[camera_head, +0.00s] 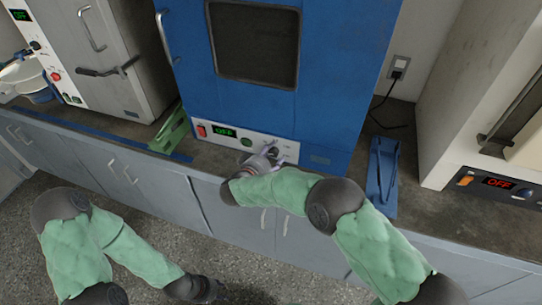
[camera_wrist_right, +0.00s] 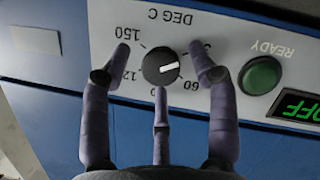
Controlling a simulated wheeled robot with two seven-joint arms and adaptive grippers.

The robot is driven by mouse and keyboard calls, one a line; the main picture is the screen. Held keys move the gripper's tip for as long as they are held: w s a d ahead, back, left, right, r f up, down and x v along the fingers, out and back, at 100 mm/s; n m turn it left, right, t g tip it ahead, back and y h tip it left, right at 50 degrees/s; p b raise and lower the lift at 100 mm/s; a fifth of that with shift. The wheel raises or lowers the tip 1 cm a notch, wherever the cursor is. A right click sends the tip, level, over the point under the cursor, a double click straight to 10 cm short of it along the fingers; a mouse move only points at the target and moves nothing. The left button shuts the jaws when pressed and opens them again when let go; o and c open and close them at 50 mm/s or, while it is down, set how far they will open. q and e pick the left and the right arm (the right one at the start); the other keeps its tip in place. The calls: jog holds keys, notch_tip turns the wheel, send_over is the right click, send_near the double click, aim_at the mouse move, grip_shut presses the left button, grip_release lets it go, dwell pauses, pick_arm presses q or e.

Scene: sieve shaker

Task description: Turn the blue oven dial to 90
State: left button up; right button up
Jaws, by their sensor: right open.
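The blue oven (camera_head: 342,60) stands on the counter in the head view, its white control panel (camera_head: 291,155) low on the front. In the right wrist view, upside down, its black dial (camera_wrist_right: 154,72) has a white pointer directed right, between the 60 and 30 marks. My right gripper (camera_wrist_right: 160,62) is open, with fingers on either side of the dial and a third below it, covering the mark there. Contact with the dial cannot be told. The right gripper also shows at the panel in the head view (camera_head: 268,157). My left gripper (camera_head: 207,291) hangs low before the cabinets, its fingers unclear.
The panel has a green READY button (camera_wrist_right: 260,75) and a green OFF display (camera_wrist_right: 299,107). A green holder (camera_head: 170,130) and a blue holder (camera_head: 382,178) stand beside the oven. A grey oven (camera_head: 135,45) is at left, a machine with red OFF display (camera_head: 497,183) at right.

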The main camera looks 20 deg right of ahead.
jog(key=c, duration=1.1)
jog(key=shift+f, duration=0.1)
